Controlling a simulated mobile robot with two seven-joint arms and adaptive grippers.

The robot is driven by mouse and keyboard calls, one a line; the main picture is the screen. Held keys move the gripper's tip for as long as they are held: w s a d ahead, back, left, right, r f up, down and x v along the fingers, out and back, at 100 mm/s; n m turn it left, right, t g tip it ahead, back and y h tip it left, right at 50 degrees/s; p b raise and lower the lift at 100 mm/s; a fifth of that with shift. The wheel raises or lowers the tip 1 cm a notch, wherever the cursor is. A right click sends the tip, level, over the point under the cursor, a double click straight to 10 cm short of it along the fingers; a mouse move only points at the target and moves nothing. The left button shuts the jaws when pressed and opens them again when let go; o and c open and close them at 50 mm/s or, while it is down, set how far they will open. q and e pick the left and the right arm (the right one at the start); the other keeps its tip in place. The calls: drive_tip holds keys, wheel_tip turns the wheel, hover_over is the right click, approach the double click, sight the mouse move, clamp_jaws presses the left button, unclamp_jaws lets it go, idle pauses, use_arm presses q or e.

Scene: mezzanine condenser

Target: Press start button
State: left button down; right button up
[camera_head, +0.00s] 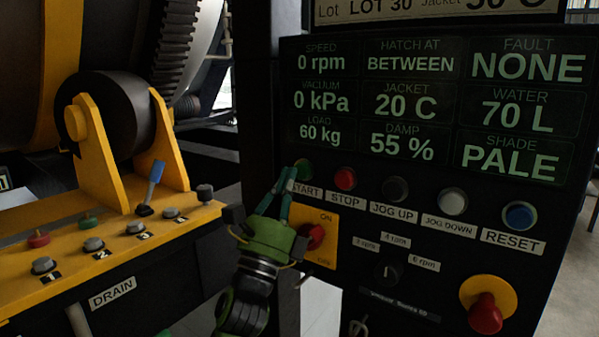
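The green START button (304,169) is at the left end of the button row on the dark control panel, above its START label (306,191). My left gripper (287,176) comes up from below, its two teal fingers meeting at the tips, shut with nothing visible between them. The fingertips are just left of the START button and overlap its left edge in the picture. I cannot tell whether they touch it. My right gripper is not in view.
To the right of START are the red STOP button (345,179), JOG UP (395,189), JOG DOWN (453,202) and blue RESET (520,216). Below are a red switch on a yellow plate (325,252), a speed knob (387,272) and a red emergency stop (485,314). A yellow console (70,262) stands left.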

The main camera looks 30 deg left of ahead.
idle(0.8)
use_arm(q)
drive_tip(key=shift+w, duration=0.45)
